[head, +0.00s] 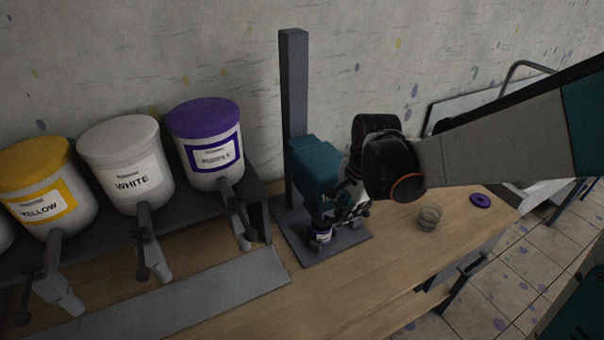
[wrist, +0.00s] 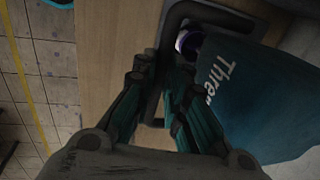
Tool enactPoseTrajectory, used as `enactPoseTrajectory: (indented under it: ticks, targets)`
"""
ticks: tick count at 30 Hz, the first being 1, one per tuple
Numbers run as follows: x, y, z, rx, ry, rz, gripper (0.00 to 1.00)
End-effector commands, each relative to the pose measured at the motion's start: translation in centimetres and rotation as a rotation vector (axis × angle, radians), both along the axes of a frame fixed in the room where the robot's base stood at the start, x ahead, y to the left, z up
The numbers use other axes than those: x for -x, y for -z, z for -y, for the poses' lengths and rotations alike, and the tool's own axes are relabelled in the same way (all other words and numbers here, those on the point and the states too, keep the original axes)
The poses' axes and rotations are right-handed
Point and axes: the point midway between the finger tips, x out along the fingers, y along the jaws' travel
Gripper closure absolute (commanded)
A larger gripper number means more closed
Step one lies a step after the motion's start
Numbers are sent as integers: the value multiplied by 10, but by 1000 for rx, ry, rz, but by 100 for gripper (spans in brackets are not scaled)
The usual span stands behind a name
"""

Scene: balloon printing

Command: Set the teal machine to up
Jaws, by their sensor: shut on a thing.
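The teal machine (head: 314,165) sits low on a tall dark grey column (head: 294,90), near its base plate (head: 345,243). In the wrist view its teal body (wrist: 260,100) with white lettering fills the right side. My gripper (head: 350,200) is at the machine's right side. In the wrist view my gripper (wrist: 160,78) is shut on the machine's dark handle (wrist: 205,12), with a finger on each side of the bar. A small purple and white jar (head: 320,233) stands under the machine, partly hidden, and shows in part in the wrist view (wrist: 188,40).
Yellow (head: 38,190), white (head: 125,160) and purple (head: 207,145) paint tubs stand on a dark rack at left. A clear glass-like ring or jar (head: 429,217) and a purple lid (head: 480,200) lie on the wooden table (head: 390,275) at right. The column's upper part is clear.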

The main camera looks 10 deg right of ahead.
Motion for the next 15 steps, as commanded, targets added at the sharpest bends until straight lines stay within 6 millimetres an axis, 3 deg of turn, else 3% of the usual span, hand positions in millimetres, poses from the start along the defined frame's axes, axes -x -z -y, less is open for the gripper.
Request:
enactPoseTrajectory:
  ticks: [1, 6, 15]
  targets:
    - [4, -20, -2, 2, -3, 9, 100]
    - [3, -54, -3, 2, -5, 12, 100]
    - [3, -89, -4, 4, -6, 13, 100]
